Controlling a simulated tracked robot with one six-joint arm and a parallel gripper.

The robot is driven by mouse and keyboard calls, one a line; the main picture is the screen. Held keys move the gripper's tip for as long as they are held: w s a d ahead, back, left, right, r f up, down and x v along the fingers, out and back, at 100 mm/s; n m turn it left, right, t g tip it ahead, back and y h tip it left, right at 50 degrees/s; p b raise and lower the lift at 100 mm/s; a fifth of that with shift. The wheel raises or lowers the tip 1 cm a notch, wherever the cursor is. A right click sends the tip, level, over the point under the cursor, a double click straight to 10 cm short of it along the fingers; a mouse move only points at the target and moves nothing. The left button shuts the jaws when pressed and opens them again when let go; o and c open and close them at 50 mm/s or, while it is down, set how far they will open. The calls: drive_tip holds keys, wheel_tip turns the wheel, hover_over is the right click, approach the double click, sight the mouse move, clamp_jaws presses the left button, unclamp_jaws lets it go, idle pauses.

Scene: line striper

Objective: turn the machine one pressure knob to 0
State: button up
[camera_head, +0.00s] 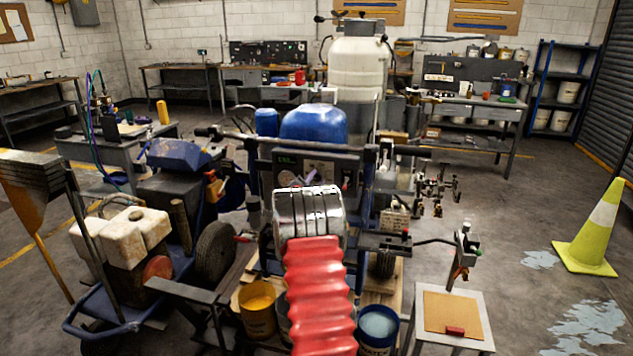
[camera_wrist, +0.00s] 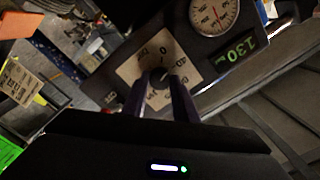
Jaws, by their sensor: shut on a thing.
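The pressure knob (camera_wrist: 158,74) is a small dark knob in the wrist view. It sits on a pale square dial plate (camera_wrist: 130,72) with printed numbers, among them a 0 near its top and a 40 to the right. My gripper (camera_wrist: 162,85) is shut on the knob, with one dark finger on each side. The fingers partly cover the knob, and I cannot tell exactly where its pointer stands.
Beside the dial plate are a round gauge (camera_wrist: 213,13) with a red needle and a green display (camera_wrist: 234,56) that appears to read 130. A second striping machine (camera_head: 178,155) stands at the left. A yellow bucket (camera_head: 257,308) and a blue bucket (camera_head: 378,327) stand low in front.

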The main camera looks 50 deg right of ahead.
drive_tip(key=n, duration=0.5)
drive_tip(key=shift+w+a+f, duration=0.1)
drive_tip(key=shift+w+a, duration=0.15)
drive_tip(key=shift+w, duration=0.05)
drive_tip(key=shift+n, duration=0.4)
drive_tip(key=o, duration=1.1)
drive_tip(key=shift+s+d, duration=0.15)
drive_tip(key=shift+c, duration=0.2)
drive_tip(key=v, duration=1.3)
drive_tip(key=shift+s+a, duration=0.15)
drive_tip(key=shift+a, duration=0.2)
